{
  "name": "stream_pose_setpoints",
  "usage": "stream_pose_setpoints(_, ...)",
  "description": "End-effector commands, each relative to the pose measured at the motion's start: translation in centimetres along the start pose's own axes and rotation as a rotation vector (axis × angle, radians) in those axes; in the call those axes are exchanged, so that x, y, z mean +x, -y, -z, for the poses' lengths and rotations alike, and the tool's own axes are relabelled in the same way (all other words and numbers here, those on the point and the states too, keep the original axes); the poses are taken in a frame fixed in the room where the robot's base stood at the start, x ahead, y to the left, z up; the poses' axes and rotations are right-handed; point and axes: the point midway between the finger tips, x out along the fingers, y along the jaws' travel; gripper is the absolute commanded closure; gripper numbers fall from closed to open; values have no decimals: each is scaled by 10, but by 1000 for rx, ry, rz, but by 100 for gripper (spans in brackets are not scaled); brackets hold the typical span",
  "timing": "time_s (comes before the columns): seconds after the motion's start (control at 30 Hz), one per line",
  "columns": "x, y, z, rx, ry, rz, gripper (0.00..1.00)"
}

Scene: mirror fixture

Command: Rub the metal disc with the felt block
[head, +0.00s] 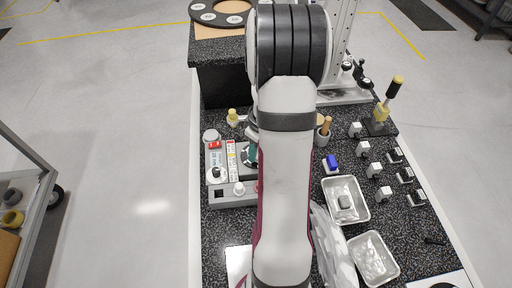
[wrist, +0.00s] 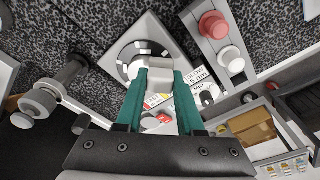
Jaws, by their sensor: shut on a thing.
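My gripper (wrist: 162,84) is shut on a pale block, which I take to be the felt block (wrist: 153,65), between its green fingers in the wrist view. The metal disc (wrist: 130,52) sits in a dark ring on a square grey plate, just beyond the fingertips. The block overlaps the disc's near side in this view; I cannot tell whether they touch. In the head view my arm hides most of the disc and the block, and only a bit of a green finger (head: 253,153) shows beside the arm.
A control box (head: 216,165) with a red button and knobs borders the plate. A metal tray (head: 335,182) holding a small grey block and a second tray (head: 391,258) stand right of my arm.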

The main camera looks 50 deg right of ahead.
Motion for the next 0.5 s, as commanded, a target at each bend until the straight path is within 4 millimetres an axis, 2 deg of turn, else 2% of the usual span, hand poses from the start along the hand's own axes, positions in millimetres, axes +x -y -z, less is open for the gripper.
stream_pose_setpoints(0.03, -9, -1, 2, 0, -3, -4, 100)
stream_pose_setpoints(0.5, -50, -1, 7, -1, -2, -3, 100)
